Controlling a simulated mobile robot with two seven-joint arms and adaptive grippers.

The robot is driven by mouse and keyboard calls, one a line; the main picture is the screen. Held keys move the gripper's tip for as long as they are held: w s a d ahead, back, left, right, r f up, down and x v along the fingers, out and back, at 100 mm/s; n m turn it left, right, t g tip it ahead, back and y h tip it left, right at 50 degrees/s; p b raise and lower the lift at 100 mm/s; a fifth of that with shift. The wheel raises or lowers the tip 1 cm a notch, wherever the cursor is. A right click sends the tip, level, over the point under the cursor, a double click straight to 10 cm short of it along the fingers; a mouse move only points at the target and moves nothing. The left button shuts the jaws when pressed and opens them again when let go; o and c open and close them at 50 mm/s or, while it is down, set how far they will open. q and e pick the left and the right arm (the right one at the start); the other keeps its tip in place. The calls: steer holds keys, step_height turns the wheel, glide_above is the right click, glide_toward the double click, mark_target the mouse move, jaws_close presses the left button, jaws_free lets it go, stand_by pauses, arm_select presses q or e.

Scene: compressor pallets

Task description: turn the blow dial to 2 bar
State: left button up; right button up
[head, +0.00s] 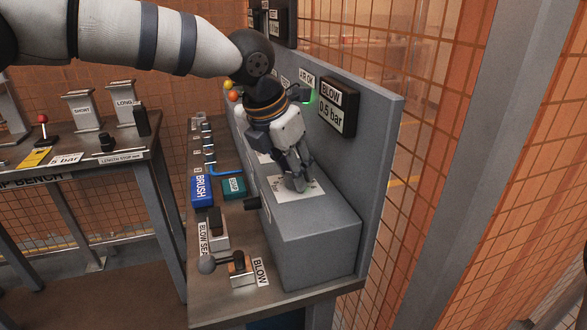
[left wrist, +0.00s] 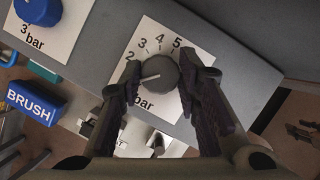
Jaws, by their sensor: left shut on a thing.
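The blow dial (left wrist: 160,74) is a round dark grey knob on a white scale plate (left wrist: 150,35) marked 2, 3, 4, 5 and "bar". Its pale pointer line points left and slightly down, below the 2 mark. The lower scale marks are hidden by a finger. My left gripper (left wrist: 157,85) is shut on the dial, one finger on each side. In the head view my left gripper (head: 297,180) reaches down onto the white plate on the grey console and hides the dial. The BLOW display (head: 334,110) reads 0.5 bar.
Another knob (left wrist: 40,10) sits on a white plate marked 3 bar. A BRUSH block (head: 201,190), a teal block (head: 233,188) and a BLOW lever (head: 207,264) stand on the bench before the console. The upright back panel (head: 375,150) rises close behind my gripper.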

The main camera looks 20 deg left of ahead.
arm_select(q)
steer(key=m, duration=0.2)
steer(key=m+g+h+b, duration=0.1)
steer(key=m, duration=0.2)
steer(key=shift+w+a+f+g+h, duration=0.1)
steer(key=shift+a+f+g+h, duration=0.1)
steer(key=shift+g+h, duration=0.1)
steer(key=shift+r+m+g+h+b, duration=0.1)
steer(key=shift+m+g+h+b, duration=0.3)
steer(key=shift+m, duration=1.4)
arm_select(e)
steer(key=shift+g, duration=0.6)
steer(key=shift+s+f, duration=1.4)
steer(key=shift+s, duration=0.1)
arm_select(q)
steer(key=o, duration=1.1)
steer(key=shift+o, duration=0.2)
steer(key=shift+r, duration=0.1)
steer(key=v, duration=1.2)
steer(key=shift+w, duration=0.15)
